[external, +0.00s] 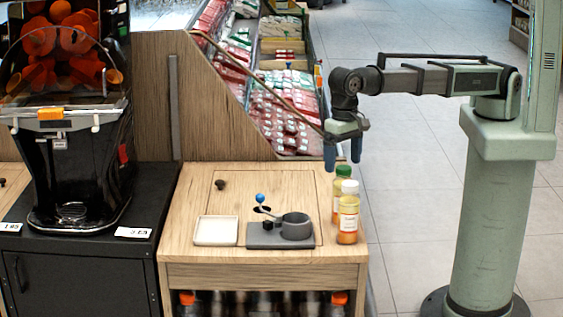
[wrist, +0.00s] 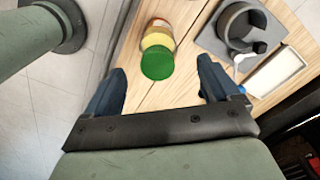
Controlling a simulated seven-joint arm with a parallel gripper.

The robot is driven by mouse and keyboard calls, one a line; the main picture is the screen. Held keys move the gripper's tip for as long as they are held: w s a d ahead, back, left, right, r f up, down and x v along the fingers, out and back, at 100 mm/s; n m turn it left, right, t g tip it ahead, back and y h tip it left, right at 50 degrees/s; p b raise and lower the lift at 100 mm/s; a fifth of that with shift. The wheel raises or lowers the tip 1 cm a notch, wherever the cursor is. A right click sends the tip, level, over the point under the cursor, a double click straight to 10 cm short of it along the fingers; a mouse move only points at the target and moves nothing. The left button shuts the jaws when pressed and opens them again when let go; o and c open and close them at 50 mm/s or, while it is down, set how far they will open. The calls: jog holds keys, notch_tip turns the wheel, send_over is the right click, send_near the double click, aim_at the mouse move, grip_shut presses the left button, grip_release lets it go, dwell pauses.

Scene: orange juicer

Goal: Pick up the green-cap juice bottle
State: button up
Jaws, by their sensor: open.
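The green-cap juice bottle (external: 343,172) stands upright at the right side of the wooden counter in the external view, mostly hidden behind a pale-capped juice bottle (external: 348,222). In the wrist view its round green cap (wrist: 157,63) shows between the fingers, ahead of the palm. My gripper (external: 343,157) is open and empty, pointing down just above the green cap. In the wrist view the two dark blue fingers (wrist: 162,80) lie on either side of the cap, apart from it. Depth between fingertips and cap is hard to tell.
The pale-capped bottle stands close beside the green-cap one. A grey cup-like holder on a dark base (external: 265,241) and a white tray (external: 216,224) lie to the left. A blue-knobbed stick (external: 260,198) rises near the holder. The juicer (external: 68,130) stands far left.

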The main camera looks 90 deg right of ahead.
aim_at(343, 180)
notch_tip(343, 180, down, 7)
jog(key=shift+s+r, duration=0.15)
dwell(0.5)
jog(key=shift+c, duration=0.4)
grip_shut()
dwell(0.4)
